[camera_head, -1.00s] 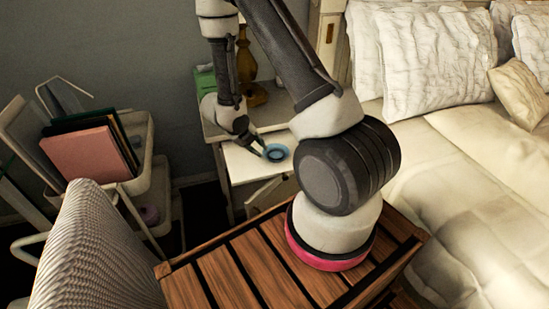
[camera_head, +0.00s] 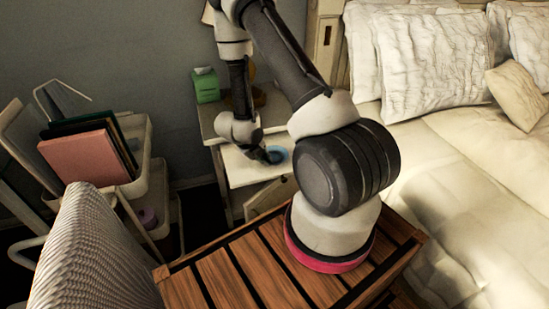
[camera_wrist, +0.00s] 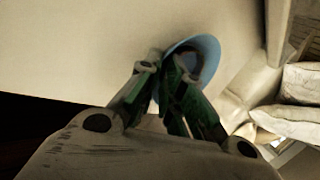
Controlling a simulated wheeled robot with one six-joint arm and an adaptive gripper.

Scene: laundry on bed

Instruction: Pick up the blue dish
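The blue dish (camera_head: 278,154) is small and round, on the pale nightstand surface in the head view. In the wrist view the dish (camera_wrist: 207,52) shows at upper middle, partly hidden behind the fingers. My gripper (camera_head: 267,157) is right at the dish's left side in the head view. In the wrist view my gripper (camera_wrist: 166,65) has its two green-padded fingers a little apart, with the near edge of the dish at the fingertips. I cannot tell whether either finger touches the rim.
A green box (camera_head: 206,85) stands at the back of the nightstand (camera_head: 247,172). The bed (camera_head: 470,165) with pillows lies to the right. A cart (camera_head: 150,190) with folders stands to the left. A wooden slatted surface (camera_head: 235,270) is in front.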

